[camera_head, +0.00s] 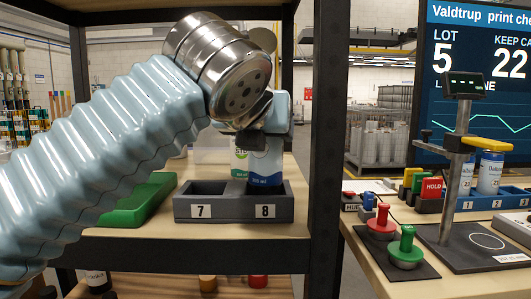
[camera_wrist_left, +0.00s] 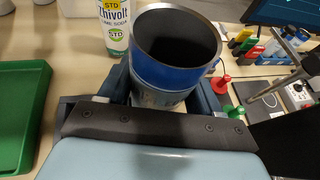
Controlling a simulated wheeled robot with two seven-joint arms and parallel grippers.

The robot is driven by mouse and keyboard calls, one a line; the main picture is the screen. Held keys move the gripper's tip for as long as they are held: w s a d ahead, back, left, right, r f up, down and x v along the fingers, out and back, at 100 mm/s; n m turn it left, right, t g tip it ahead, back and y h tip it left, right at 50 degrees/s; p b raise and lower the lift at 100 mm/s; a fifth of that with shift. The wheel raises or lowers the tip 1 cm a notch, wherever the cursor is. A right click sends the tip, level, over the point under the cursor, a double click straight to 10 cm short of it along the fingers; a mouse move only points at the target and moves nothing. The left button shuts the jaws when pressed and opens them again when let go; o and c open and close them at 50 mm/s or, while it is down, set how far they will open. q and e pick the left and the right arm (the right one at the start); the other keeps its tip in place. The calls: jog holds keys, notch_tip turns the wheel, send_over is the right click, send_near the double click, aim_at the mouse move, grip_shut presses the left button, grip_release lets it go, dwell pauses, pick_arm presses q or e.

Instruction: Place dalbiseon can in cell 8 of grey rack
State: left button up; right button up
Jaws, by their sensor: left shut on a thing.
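My left gripper (camera_head: 268,126) is shut on a blue and white can (camera_head: 265,166), also seen in the left wrist view (camera_wrist_left: 170,78) with its open, dark top facing up. I cannot read its name. The can is upright, its lower end at the opening of cell 8 of the grey rack (camera_head: 226,212). I cannot tell whether it touches the cell floor. The rack's visible cells are labelled 7 and 8, and cell 7 looks empty. My left wrist and arm hide the space above the rack. My right gripper is not in view.
A white and green can (camera_wrist_left: 114,28) stands behind the rack. A green tray (camera_head: 138,200) lies left of it. A dark upright post (camera_head: 325,150) rises on its right. Red (camera_head: 382,222) and green (camera_head: 405,247) stampers stand on the right-hand table.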

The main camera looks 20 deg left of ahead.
pick_arm(q)
notch_tip(320, 180, down, 4)
jog(key=shift+r, duration=0.2)
jog(key=o, duration=1.1)
jog(key=shift+s, duration=0.1)
jog(key=v, duration=1.2)
jog(key=shift+a, duration=0.1)
